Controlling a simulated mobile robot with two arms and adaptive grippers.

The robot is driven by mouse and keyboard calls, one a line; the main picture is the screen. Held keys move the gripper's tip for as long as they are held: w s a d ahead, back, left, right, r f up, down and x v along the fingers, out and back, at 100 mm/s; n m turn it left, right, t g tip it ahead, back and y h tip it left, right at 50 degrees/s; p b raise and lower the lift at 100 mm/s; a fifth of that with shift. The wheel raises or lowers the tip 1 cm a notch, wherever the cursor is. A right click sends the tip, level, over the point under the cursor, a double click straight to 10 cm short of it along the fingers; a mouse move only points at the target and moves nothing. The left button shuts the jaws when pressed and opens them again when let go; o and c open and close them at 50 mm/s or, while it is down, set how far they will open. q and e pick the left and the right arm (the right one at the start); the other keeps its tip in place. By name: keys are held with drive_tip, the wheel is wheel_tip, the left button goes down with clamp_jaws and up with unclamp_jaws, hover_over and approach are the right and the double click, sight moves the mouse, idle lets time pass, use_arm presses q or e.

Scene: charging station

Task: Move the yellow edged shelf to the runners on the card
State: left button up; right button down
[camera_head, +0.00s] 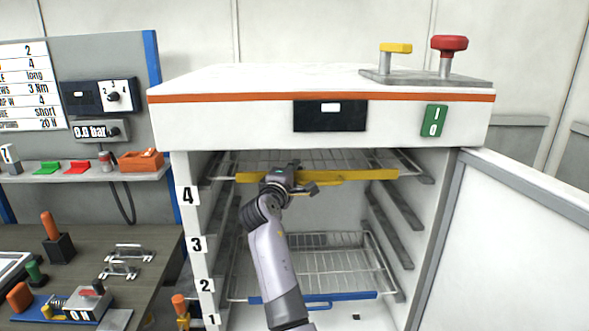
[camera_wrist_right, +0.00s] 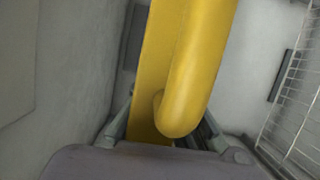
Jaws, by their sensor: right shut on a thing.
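The yellow-edged shelf (camera_head: 345,175) is a wire rack high inside the open white cabinet, at about the height of the top runners near label 4 (camera_head: 188,195). Its front bar looks nearly level. My right gripper (camera_head: 290,182) is at the left part of this bar, shut on its yellow handle. In the right wrist view the yellow handle (camera_wrist_right: 195,70) runs down between the fingers. The card (camera_head: 28,85) at the far left shows values such as 2, 4, long and short; its row names are partly cut off. My left gripper is not in view.
A blue-edged shelf (camera_head: 340,298) sits low in the cabinet near label 2 (camera_head: 205,286). Side runners (camera_head: 400,212) between the shelves are bare. The open door (camera_head: 520,240) stands at the right. A workbench (camera_head: 85,240) with tools is at the left.

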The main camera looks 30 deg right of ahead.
drive_tip(key=c, duration=1.7)
unclamp_jaws()
drive_tip(key=shift+f, duration=0.1)
drive_tip(key=v, duration=0.7)
drive_tip(key=shift+s+a, duration=0.2)
